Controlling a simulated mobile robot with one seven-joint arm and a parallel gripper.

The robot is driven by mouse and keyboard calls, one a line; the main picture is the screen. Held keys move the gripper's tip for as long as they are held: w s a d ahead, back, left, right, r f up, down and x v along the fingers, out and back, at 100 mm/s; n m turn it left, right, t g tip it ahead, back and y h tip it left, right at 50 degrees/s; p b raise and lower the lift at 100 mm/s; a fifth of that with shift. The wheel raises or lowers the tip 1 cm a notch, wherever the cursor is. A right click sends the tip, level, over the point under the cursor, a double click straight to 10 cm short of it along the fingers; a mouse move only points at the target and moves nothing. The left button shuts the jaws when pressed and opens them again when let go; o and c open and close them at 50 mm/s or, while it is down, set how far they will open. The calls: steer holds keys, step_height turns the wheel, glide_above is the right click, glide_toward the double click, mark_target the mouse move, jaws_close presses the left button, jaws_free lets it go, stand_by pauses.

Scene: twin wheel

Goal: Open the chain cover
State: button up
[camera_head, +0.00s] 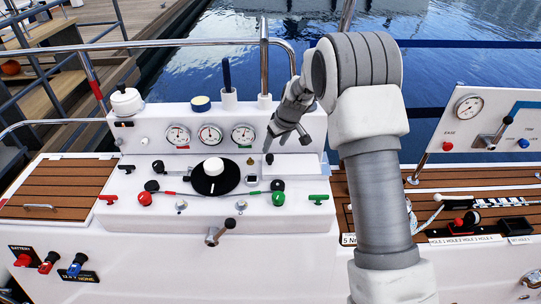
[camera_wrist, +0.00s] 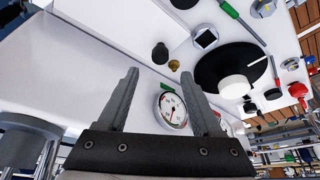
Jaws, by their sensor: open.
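No part is labelled as the chain cover, so I cannot tell for certain which one it is. A plain white raised panel (camera_head: 300,168) lies on the right of the white console top. Its edge seems to show at the upper left of the wrist view (camera_wrist: 105,14). A wooden slatted hatch (camera_head: 62,180) with a metal handle (camera_head: 38,206) lies flat at the far left. My gripper (camera_head: 287,143) is above the back edge of the raised panel, pointing down. In the wrist view its two fingers (camera_wrist: 160,73) are apart with nothing between them.
A black dial with a white knob (camera_head: 213,167) sits left of my gripper. Three round gauges (camera_head: 210,134) stand behind it. Small red, green and black levers surround the dial. A metal rail (camera_head: 160,44) runs behind the console. A lever (camera_head: 228,224) sticks out in front.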

mark_target(270, 156)
steer(key=x, duration=0.7)
jaws_close()
stand_by(1.3)
